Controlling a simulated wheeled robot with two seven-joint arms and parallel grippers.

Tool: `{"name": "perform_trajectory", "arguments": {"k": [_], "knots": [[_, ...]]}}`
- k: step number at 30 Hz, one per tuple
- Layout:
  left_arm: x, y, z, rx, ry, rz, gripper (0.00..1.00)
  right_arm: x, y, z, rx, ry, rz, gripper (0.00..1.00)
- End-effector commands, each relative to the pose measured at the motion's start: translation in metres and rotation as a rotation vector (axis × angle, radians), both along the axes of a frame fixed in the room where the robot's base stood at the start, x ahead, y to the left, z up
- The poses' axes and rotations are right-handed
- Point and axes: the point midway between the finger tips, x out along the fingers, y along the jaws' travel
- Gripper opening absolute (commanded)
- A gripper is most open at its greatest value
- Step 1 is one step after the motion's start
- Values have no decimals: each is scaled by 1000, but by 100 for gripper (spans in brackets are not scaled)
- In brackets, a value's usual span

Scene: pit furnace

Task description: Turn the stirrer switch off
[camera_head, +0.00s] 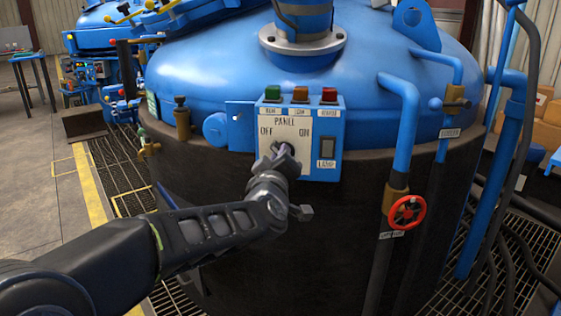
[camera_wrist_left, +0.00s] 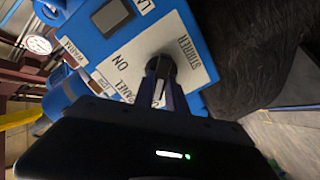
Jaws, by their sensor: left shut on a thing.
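The blue control box (camera_head: 330,170) with a white panel face sits on the front of the blue and black furnace vessel. Its face reads PANEL, OFF at left and ON at right. My left gripper (camera_head: 284,154) is at the lower part of this face, shut on the stirrer switch. In the left wrist view, the dark round stirrer switch (camera_wrist_left: 160,65) shows between my left fingers (camera_wrist_left: 160,92), beside the STIRRER label (camera_wrist_left: 183,50). The fingers cover most of the switch, so I cannot tell which way it points. My right gripper is out of view.
Green (camera_head: 272,94), orange (camera_head: 300,94) and red (camera_head: 329,95) buttons top the box. A dark rocker (camera_head: 327,147) is on its right side. A red valve wheel (camera_head: 406,213) and blue pipes stand at right. Floor grating and yellow lines lie at left.

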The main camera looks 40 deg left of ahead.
Motion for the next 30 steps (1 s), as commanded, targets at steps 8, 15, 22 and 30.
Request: {"name": "perform_trajectory", "arguments": {"k": [8,15,22,30], "knots": [[0,1,-1,-23,-11,1,0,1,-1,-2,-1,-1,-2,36],[0,0,-1,-24,-11,1,18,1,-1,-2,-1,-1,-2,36],[0,0,0,-21,-11,1,37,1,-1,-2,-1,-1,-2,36],[-1,0,0,-20,-11,1,38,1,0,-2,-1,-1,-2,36]]}}
